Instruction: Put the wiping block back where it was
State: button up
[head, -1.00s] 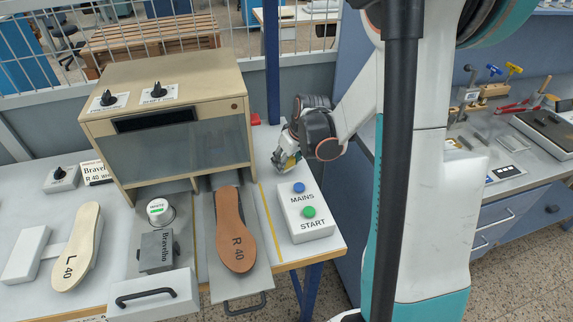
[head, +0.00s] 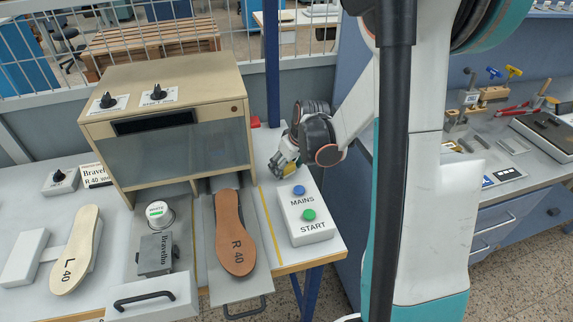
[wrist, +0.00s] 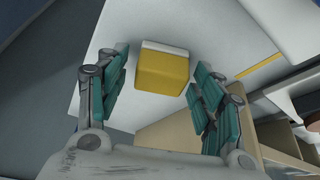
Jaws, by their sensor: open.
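The wiping block (wrist: 163,72), yellow with a white band along one edge, shows in the wrist view between the fingers of my gripper (wrist: 160,88). My gripper is open, with a visible gap between the left finger and the block. The right finger is close to the block; I cannot tell whether it touches. The block appears to rest on the pale bench top. In the head view my gripper (head: 280,168) is low over the bench, right of the stamping machine and behind the button box. Its fingers largely hide the block there.
The button box (head: 304,214) with MAINS and START stands just in front of my gripper. The beige machine (head: 165,85) stands to the left, with a brown sole (head: 233,235) on the tray before it. A blue post (head: 272,60) rises behind. A second bench (head: 510,190) is at right.

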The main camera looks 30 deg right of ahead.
jog(key=p+v, duration=0.4)
jog(key=v, duration=0.8)
